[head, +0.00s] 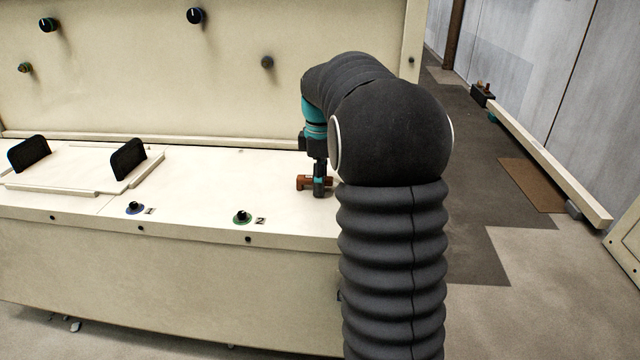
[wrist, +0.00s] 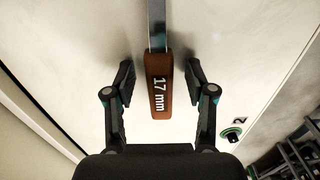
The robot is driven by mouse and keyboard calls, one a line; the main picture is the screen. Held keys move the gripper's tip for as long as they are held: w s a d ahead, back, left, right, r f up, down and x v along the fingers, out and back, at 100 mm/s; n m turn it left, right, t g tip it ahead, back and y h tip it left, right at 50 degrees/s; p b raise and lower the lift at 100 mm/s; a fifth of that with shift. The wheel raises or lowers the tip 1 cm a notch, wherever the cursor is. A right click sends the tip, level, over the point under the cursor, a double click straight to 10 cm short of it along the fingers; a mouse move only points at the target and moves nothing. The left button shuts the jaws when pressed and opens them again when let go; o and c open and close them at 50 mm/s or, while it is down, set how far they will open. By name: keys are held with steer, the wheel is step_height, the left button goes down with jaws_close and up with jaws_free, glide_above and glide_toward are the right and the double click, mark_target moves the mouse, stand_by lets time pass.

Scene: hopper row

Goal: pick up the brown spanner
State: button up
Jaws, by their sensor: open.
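The brown spanner (wrist: 158,98) has a brown handle marked "17 mm" and a grey metal shank running up out of the wrist view. In the head view, a brown part of it (head: 304,182) shows on the cream bench top, partly hidden by my gripper. My gripper (wrist: 160,82) is open, with one finger on each side of the brown handle and a visible gap on both sides. In the head view my gripper (head: 319,186) points down at the bench top over the spanner. The spanner's far end is out of the wrist view.
The cream bench top (head: 200,180) holds a green-ringed knob (head: 242,217) by a "2" and a blue-ringed knob (head: 134,208) to its left. Two black upright plates (head: 128,159) stand further left. A cream back panel (head: 150,90) with knobs rises behind. The bench between is clear.

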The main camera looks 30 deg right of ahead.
jaws_close()
steer(key=shift+r, duration=0.4)
steer(key=r, duration=0.4)
steer(key=shift+s+d+p, duration=0.15)
steer(key=shift+d+p, duration=0.15)
steer(key=shift+p, duration=0.05)
steer(key=s+d+r, duration=0.6)
steer(key=d, duration=0.3)
steer(key=shift+p, duration=0.3)
steer(key=shift+r, duration=0.1)
